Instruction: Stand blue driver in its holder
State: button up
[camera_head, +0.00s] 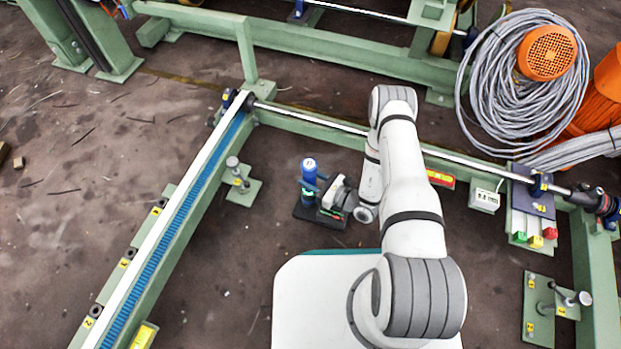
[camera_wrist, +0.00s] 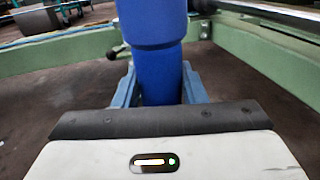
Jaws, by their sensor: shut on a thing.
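The blue driver (camera_head: 309,166) is upright in the head view, with its pale top end facing up. My gripper (camera_head: 312,184) reaches it from the right and is shut on it. In the wrist view the driver's blue handle (camera_wrist: 153,70) stands between the two blue-grey fingers of my gripper (camera_wrist: 158,88). A dark holder base (camera_head: 302,212) lies on the floor directly below the driver, partly hidden by my gripper. The driver's lower end is hidden in the wrist view, and I cannot tell how deep it sits in the holder.
A green frame with a blue toothed strip (camera_head: 175,230) runs along the left. A steel shaft (camera_head: 315,121) crosses behind my arm. A green floor bracket (camera_head: 243,190) stands left of the holder. Cable coils (camera_head: 490,85) lie at the back right.

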jog(key=o, duration=1.2)
jog(key=shift+f, duration=0.1)
jog(key=shift+p+v, duration=1.25)
jog(key=shift+v, duration=2.65)
notch_tip(320, 180, up, 39)
jog(key=a+n+g+p, duration=0.3)
jog(key=n+g+p, duration=0.9)
jog(key=n+p, duration=0.15)
jog(key=s+d+r+n+t+h+p, duration=0.1)
jog(key=s+d+r+n+h+p, duration=0.2)
jog(key=r, duration=1.2)
jog(key=s+d+r+n+t+h+p, duration=0.2)
jog(key=s+d+r+n+h+p, duration=0.2)
jog(key=s+r+h+p, duration=0.3)
jog(key=s+d+r+n+t+h+p, duration=0.2)
jog(key=r+p, duration=0.9)
jog(key=r, duration=1.1)
jog(key=s+d+n+h, duration=0.2)
jog(key=s+h, duration=0.1)
jog(key=shift+r, duration=0.35)
